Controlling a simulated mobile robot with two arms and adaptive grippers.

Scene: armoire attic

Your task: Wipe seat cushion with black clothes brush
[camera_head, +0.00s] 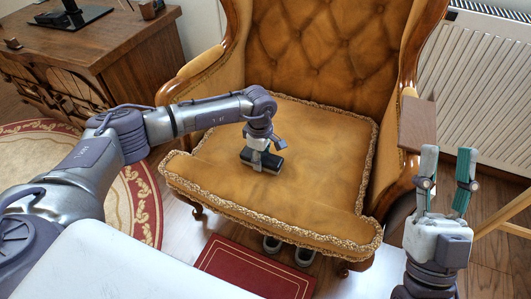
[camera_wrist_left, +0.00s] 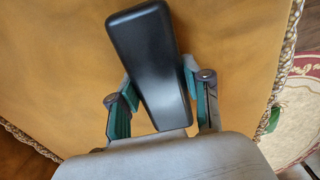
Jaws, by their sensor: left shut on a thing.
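The seat cushion (camera_head: 310,135) is mustard-tan with a braided trim, on a tufted armchair. It fills most of the left wrist view (camera_wrist_left: 60,70). My left gripper (camera_head: 262,155) is low over the middle of the cushion, shut on the black clothes brush (camera_head: 268,162). In the left wrist view the brush (camera_wrist_left: 150,65) shows its smooth black back between the fingers. Whether its underside touches the cushion cannot be told. My right gripper (camera_head: 447,185) is open and empty, pointing up at the right, beside the chair.
The chair has wooden-edged wings and a tufted back (camera_head: 325,45). A red book (camera_head: 255,270) and a pair of shoes (camera_head: 288,250) lie at its front. A wooden desk (camera_head: 90,55) stands at the left, a white radiator (camera_head: 480,85) behind at the right.

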